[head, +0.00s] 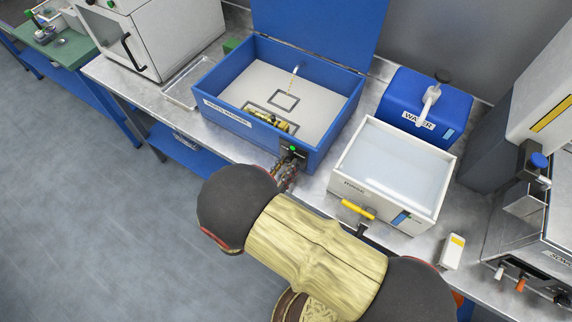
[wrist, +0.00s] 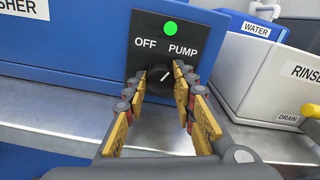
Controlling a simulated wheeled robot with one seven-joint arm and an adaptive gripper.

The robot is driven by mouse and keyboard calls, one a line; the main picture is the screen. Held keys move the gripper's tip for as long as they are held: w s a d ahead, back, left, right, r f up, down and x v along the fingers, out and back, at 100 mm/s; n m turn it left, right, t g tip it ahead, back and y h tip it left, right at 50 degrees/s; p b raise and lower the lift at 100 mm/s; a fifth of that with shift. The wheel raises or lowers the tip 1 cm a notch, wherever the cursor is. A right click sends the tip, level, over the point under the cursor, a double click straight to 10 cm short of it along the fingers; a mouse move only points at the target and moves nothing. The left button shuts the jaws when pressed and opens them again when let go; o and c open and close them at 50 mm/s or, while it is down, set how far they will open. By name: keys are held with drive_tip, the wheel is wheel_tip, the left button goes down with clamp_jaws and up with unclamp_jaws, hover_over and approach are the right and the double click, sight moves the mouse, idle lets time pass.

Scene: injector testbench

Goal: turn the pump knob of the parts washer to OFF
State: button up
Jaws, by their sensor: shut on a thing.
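The blue parts washer (head: 267,137) stands on the bench with its lid raised. Its black control panel (wrist: 141,52) bears the words OFF at left and PUMP at right, under a lit green lamp (wrist: 170,28). The round black pump knob (wrist: 159,84) sits below the words, its white pointer line slanting up and right toward PUMP. My gripper (wrist: 160,80) is shut on the knob, one finger on each side. In the head view my gripper (head: 286,171) is at the washer's front right corner and hides the knob.
A white rinse tank (head: 344,187) with a yellow drain handle (head: 357,209) stands close to the right of the washer. A blue water container (head: 391,101) is behind it. A metal part (head: 266,119) lies in the washer. The floor at left is clear.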

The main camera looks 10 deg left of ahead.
drive_tip(key=n+p, duration=0.5)
drive_tip(key=n, duration=0.1)
drive_tip(key=shift+r, duration=0.2)
drive_tip(key=n+p, duration=0.2)
drive_tip(key=n, duration=0.1)
drive_tip(key=shift+p, duration=0.3)
drive_tip(key=shift+f+n+p, duration=0.15)
drive_tip(key=shift+n+p, duration=0.65)
drive_tip(key=shift+n, duration=1)
drive_tip(key=shift+a, duration=0.1)
drive_tip(key=o, duration=1.2)
drive_tip(key=shift+c, duration=0.2)
drive_tip(key=v, duration=0.7)
drive_tip(key=shift+s, duration=0.25)
